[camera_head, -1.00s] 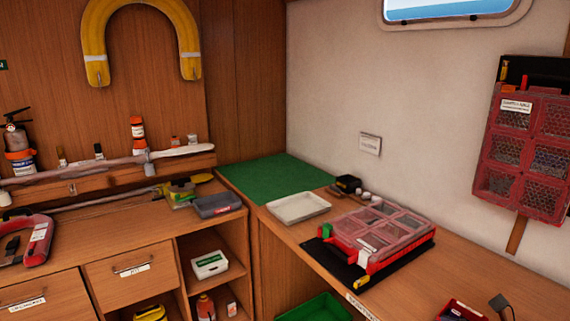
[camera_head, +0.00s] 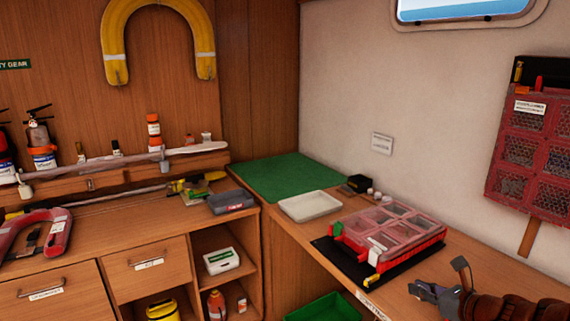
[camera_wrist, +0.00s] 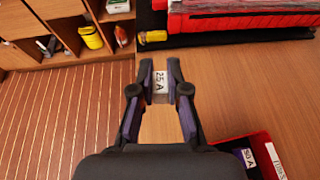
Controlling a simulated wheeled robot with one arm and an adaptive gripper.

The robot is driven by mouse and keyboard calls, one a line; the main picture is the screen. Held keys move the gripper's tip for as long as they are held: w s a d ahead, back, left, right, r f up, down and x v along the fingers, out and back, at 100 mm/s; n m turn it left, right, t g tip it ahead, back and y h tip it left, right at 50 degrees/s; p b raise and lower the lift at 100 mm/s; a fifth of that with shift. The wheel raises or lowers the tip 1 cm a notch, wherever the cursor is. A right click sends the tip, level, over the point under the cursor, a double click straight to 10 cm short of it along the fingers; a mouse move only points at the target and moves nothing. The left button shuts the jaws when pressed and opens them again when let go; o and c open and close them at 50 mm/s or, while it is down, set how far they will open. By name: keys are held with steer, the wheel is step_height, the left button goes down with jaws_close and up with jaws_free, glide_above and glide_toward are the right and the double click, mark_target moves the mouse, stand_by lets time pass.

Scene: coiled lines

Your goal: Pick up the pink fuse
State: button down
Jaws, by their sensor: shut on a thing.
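My gripper (camera_wrist: 160,88) is shut on a small block with a white label reading "25 A" (camera_wrist: 160,80) in the wrist view. The block sits between the two fingertips, above the wooden bench. I take it for a fuse, but its body is mostly hidden and I cannot make out pink on it. In the head view my gripper (camera_head: 416,289) is low at the right, over the bench, and the held piece is too small to tell there.
A red tray (camera_wrist: 262,147) with a piece labelled "50 A" (camera_wrist: 246,157) lies close at the lower right of the wrist view. A red organizer case (camera_head: 395,235) on a black mat stands behind. A white tray (camera_head: 309,206) and green mat (camera_head: 275,178) lie farther back.

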steer(key=w+a+r+m+h, duration=0.1)
steer(key=w+a+r, duration=0.3)
steer(key=a, duration=0.3)
steer(key=w+a+r+h, duration=0.1)
steer(key=w+a+r, duration=0.3)
steer(key=w+a, duration=0.2)
steer(key=shift+w+a+m+t, duration=0.3)
steer(key=shift+a+m+t, duration=0.1)
steer(key=shift+a, duration=0.7)
steer(key=shift+a, duration=0.1)
